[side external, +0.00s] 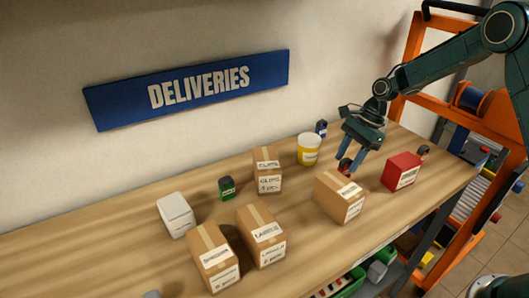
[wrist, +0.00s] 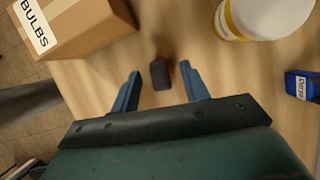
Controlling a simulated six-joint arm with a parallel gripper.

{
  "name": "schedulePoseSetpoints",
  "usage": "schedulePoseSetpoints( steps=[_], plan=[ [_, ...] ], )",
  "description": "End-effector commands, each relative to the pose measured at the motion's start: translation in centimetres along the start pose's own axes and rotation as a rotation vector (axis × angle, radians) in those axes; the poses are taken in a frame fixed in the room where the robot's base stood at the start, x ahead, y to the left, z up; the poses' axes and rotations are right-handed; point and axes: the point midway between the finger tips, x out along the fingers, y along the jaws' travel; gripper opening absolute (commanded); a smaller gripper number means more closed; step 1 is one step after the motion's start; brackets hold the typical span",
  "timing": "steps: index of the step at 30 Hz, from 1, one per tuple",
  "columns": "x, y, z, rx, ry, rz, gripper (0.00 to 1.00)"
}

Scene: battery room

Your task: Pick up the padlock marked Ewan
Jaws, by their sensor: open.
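My gripper (side external: 353,162) is open, its blue fingers pointing down at the table. A small red padlock with a dark top (side external: 345,167) stands just below the fingers; in the wrist view the padlock (wrist: 160,75) lies between the two fingertips, apart from both. Its label cannot be read. A blue padlock (side external: 321,128) stands behind, and shows at the right edge of the wrist view (wrist: 302,88) with a name label too small to read surely. A green padlock (side external: 227,190) stands further left. A dark reddish padlock (side external: 423,152) stands at the right. I cannot read the name Ewan on any.
A cardboard box (side external: 334,203) stands close in front of my gripper, a red box (side external: 398,180) to its right and a yellow-and-white tub (side external: 309,156) to its left. More cardboard boxes (side external: 262,222) and a white box (side external: 170,222) stand left. The wall is behind the table.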

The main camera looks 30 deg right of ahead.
Motion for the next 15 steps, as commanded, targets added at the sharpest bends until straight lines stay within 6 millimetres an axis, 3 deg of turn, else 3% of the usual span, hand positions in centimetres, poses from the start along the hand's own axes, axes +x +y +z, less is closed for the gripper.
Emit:
schedulePoseSetpoints(
  steps=[5, 15],
  plan=[
    [1.28, 0.02, 0.05, -0.001, 0.0, 0.001, 0.45],
    [1.36, 0.0, 0.02, -0.001, 0.001, -0.001, 0.45]
  ],
)
